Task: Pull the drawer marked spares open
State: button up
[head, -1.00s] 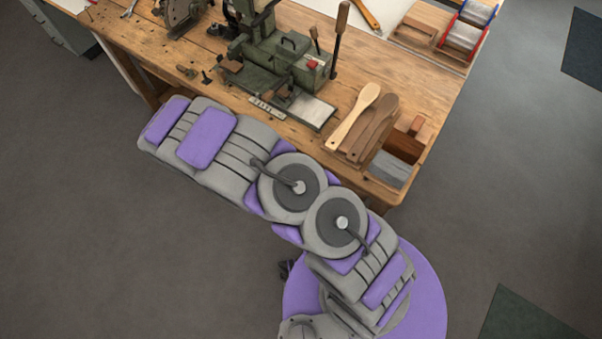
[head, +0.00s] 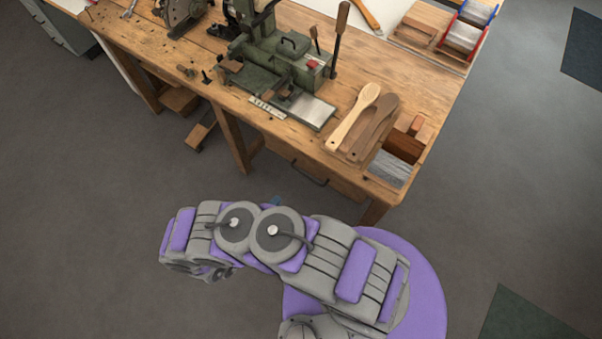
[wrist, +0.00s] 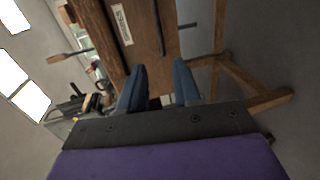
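The wooden drawer (head: 338,183) sits under the front edge of the workbench, with a dark bar handle (head: 310,176). In the wrist view, its front (wrist: 143,38) appears turned on its side, with a pale label (wrist: 122,25) and the dark handle (wrist: 158,25). The label's lettering is too small to read. My gripper (wrist: 159,68) is open, its two blue fingers pointing toward the drawer front on either side of the handle's line. I cannot tell whether they touch it. In the head view my arm hides most of the gripper.
Bench legs (head: 232,140) stand left of the drawer. The floor in front of the bench is clear.

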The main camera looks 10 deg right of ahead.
aim_at(302, 173)
jog(key=b+x, duration=0.4)
jog(key=x, duration=1.3)
jog(key=shift+w+d, duration=0.15)
jog(key=shift+r, duration=0.1)
grip_shut()
